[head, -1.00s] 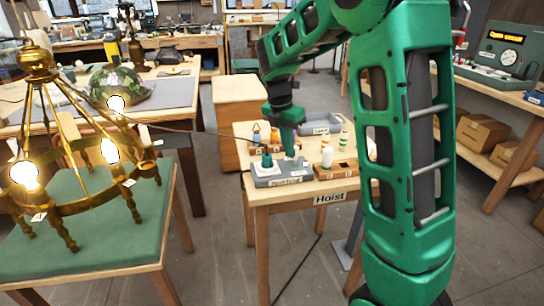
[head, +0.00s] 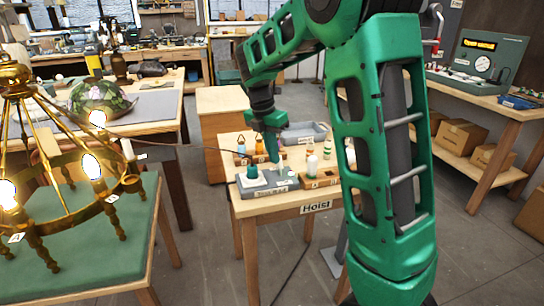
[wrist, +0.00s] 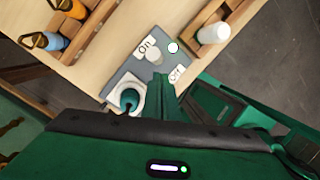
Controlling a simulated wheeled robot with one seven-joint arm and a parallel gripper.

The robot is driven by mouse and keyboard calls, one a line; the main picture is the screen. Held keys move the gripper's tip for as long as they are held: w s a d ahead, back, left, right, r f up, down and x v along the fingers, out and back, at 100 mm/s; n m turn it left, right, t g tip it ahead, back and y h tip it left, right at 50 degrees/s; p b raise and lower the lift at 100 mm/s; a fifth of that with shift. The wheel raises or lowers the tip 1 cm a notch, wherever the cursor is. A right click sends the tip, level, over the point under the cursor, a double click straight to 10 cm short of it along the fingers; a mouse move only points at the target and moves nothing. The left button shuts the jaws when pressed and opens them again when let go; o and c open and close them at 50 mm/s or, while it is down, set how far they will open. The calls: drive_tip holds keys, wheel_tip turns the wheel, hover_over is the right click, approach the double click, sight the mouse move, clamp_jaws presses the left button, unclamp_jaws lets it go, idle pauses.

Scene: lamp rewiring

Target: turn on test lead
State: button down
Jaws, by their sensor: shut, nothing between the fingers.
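The test lead box (head: 282,186) is a grey block on the small table. In the wrist view its face (wrist: 118,76) carries an "On" label (wrist: 146,45), an "Off" label (wrist: 177,74), a pale switch (wrist: 155,57) between them and a bright white round light (wrist: 173,47). A teal plug (wrist: 129,98) sits in a white socket at one end. My gripper (wrist: 162,82) is shut and empty, its tips over the box close to the switch; I cannot tell whether they touch. The head view shows my gripper (head: 273,157) above the box. The brass chandelier (head: 70,200) has glowing bulbs.
The small table (head: 270,212), labelled Hoist, also holds a white bottle (head: 312,164), a grey tray (head: 305,134) and several small bottles in wooden holders beside the box. A dark cable runs from the chandelier side towards the box. A bench with a green tester (head: 488,56) stands right.

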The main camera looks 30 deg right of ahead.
drive_tip(key=a, duration=0.2)
drive_tip(key=s+a, duration=0.1)
drive_tip(key=a, duration=0.1)
drive_tip(key=shift+s+r, duration=0.1)
drive_tip(key=shift+r, duration=0.3)
drive_tip(key=w+a+r, duration=0.1)
drive_tip(key=w+r, duration=0.2)
drive_tip(key=r, duration=0.6)
drive_tip(key=shift+r, duration=0.2)
drive_tip(key=s+d+f+m+y, duration=0.1)
drive_tip(key=s+d+f+m, duration=0.15)
drive_tip(key=s+m, duration=0.55)
drive_tip(key=s+d+f+m, duration=0.1)
drive_tip(key=s+d+m, duration=0.35)
drive_tip(key=s, duration=0.45)
drive_tip(key=s+d+f+m+y, duration=0.1)
drive_tip(key=s+d+f+m, duration=0.15)
drive_tip(key=s+m, duration=0.55)
drive_tip(key=s+a+f+m, duration=0.1)
drive_tip(key=s+f+m, duration=0.4)
drive_tip(key=s+m, duration=0.3)
drive_tip(key=s, duration=0.3)
drive_tip(key=shift+s+a+y, duration=0.3)
drive_tip(key=shift+s+a, duration=0.05)
